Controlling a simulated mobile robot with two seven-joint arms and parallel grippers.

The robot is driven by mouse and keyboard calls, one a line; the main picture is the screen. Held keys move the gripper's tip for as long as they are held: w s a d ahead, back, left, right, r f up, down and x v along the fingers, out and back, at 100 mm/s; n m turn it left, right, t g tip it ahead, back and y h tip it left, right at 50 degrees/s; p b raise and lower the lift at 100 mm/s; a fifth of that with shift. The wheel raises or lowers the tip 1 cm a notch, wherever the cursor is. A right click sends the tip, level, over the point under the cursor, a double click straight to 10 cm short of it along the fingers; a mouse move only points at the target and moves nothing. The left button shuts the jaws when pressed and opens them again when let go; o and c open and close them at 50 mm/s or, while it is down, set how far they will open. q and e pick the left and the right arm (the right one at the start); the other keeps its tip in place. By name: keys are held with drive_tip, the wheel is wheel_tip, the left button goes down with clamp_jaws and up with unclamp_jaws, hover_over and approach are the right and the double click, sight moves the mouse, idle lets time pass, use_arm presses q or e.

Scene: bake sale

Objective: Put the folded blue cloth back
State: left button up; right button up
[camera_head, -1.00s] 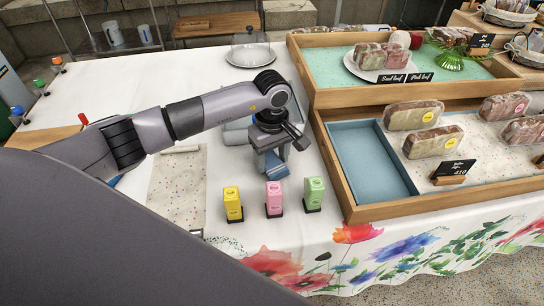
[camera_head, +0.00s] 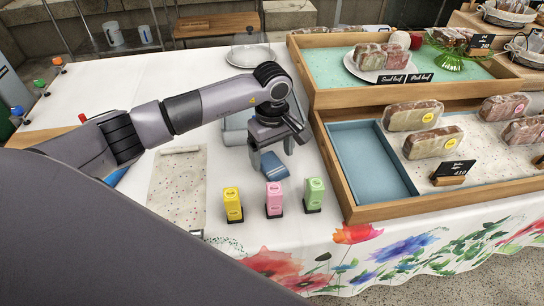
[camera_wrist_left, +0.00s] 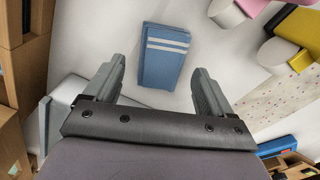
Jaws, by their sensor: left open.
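The folded blue cloth (camera_head: 274,168) lies on the white tablecloth, behind the pink and yellow bottles in the head view. In the left wrist view the cloth (camera_wrist_left: 163,62) is a small blue rectangle with two white stripes near one end. My left gripper (camera_head: 272,152) is open above the cloth and points down. In the left wrist view its fingers (camera_wrist_left: 158,78) stand apart on either side of the cloth's near end, with clear gaps; nothing is held. My right gripper is not in view.
Yellow (camera_head: 232,204), pink (camera_head: 273,199) and green (camera_head: 314,193) bottles stand in front of the cloth. A wooden display crate (camera_head: 350,205) with an empty blue section (camera_head: 372,168) is to the right. A speckled mat (camera_head: 178,190) lies left; a white plate (camera_head: 252,64) lies behind.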

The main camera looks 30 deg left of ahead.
sight(272, 163)
use_arm(q)
wheel_tip(272, 163, up, 10)
idle(0.3)
idle(0.4)
